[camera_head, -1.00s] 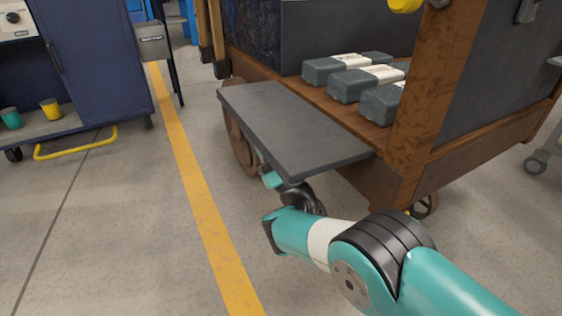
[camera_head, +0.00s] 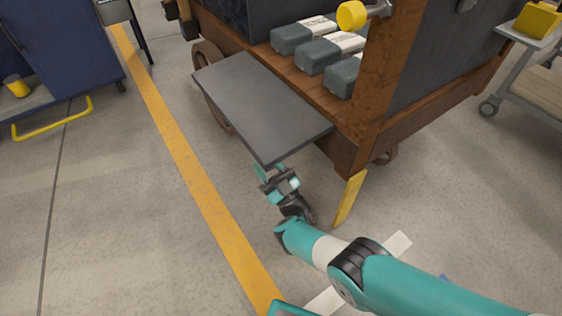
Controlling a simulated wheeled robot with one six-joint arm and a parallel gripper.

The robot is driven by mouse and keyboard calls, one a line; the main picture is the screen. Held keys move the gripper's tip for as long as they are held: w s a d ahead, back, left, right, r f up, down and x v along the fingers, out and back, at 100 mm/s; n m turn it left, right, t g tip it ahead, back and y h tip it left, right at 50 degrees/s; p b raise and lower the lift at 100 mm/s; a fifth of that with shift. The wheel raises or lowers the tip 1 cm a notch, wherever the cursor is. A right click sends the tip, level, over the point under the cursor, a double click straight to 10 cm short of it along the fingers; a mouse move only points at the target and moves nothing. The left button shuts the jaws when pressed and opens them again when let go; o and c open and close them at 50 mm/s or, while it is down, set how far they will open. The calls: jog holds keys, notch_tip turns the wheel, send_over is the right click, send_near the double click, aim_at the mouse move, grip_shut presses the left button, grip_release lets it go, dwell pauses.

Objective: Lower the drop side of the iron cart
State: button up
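The iron cart (camera_head: 364,98) is a brown, rusty-framed wagon with dark grey walls. Its drop side (camera_head: 258,104) is a flat dark grey panel that sticks out from the edge of the wooden bed, swung down to roughly level or slightly sloping. My gripper (camera_head: 276,180) is just below and in front of the panel's near corner. The panel's edge hides part of the fingers, so I cannot tell whether they touch it or how far apart they are. A yellow knob (camera_head: 352,15) shows on the cart's corner post at the top.
Several grey wrapped blocks (camera_head: 330,52) lie on the cart bed behind the panel. A blue cabinet trolley (camera_head: 70,45) with a yellow handle stands at the left. A grey trolley (camera_head: 535,75) stands at the right. The floor left of the cart, with its yellow line (camera_head: 183,155), is clear.

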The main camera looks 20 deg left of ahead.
jog(key=p+v, duration=0.1)
jog(key=v, duration=0.5)
jog(key=shift+d+n, duration=0.3)
jog(key=shift+d, duration=0.3)
